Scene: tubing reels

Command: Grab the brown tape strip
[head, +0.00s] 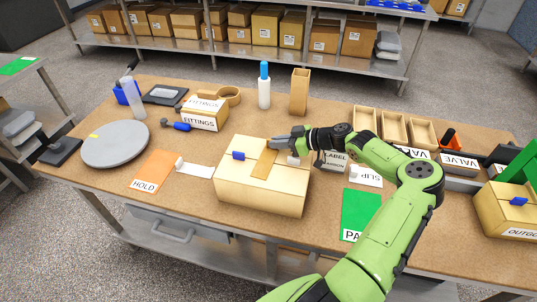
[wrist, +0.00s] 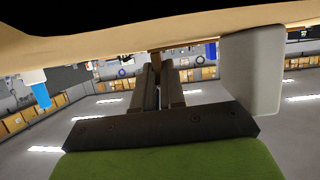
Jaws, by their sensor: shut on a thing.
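The brown tape strip (head: 265,164) runs over the top of a cardboard box (head: 246,196) near the front middle of the table, its near end on the box's front face. My gripper (head: 280,142) is at the strip's far end, above the box's back edge, with its fingers shut on it. In the wrist view my gripper (wrist: 157,70) has its two fingers close together, with a narrow piece of the brown tape strip (wrist: 155,57) at their tips. The exact grip is too small to see well.
A blue clip (head: 238,155) and a white piece (head: 293,160) sit on the box. A FITTINGS box (head: 200,121), a bottle (head: 264,92) and a tall carton (head: 299,92) stand behind. An orange HOLD mat (head: 156,170) lies left, a green mat (head: 360,211) right.

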